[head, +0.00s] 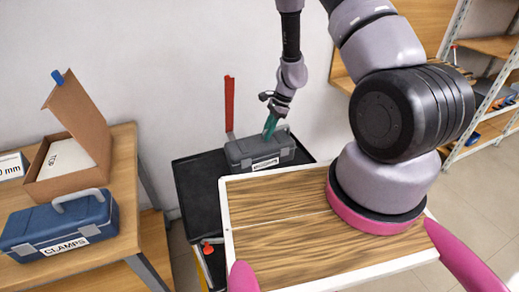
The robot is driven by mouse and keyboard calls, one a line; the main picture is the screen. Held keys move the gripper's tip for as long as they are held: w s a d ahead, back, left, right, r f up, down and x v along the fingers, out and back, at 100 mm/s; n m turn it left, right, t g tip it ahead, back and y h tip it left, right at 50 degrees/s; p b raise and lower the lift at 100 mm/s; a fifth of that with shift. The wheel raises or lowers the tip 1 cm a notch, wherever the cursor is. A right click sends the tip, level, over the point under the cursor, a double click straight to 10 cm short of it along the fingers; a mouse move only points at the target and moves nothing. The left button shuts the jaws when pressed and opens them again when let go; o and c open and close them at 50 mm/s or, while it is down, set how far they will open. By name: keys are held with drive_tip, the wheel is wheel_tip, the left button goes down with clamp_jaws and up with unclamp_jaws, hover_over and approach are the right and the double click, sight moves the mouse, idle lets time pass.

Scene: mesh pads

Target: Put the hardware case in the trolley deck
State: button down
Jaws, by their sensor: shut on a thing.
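The hardware case is a grey case (240,154) with a white label on its front, too small to read surely. It is upright over the far part of the black trolley deck (197,190). I cannot tell whether its underside touches the deck. My gripper (270,128), with green fingers, comes down from above and is shut at the top of the case, on its handle as far as I can see. The fingertips partly hide the handle. My arm and wooden-topped body cover the trolley's near right side.
On a wooden table at the left are a blue case (60,225) labelled CLAMPS and an open cardboard box (75,150). Shelving (490,90) stands at the right. The deck's left part is bare.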

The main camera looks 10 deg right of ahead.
sight(279, 127)
wheel_tip(279, 127, down, 8)
drive_tip(key=shift+r, duration=0.15)
idle(0.4)
drive_tip(key=c, duration=0.8)
unclamp_jaws()
drive_tip(key=v, duration=1.2)
drive_tip(key=shift+a+r, duration=0.1)
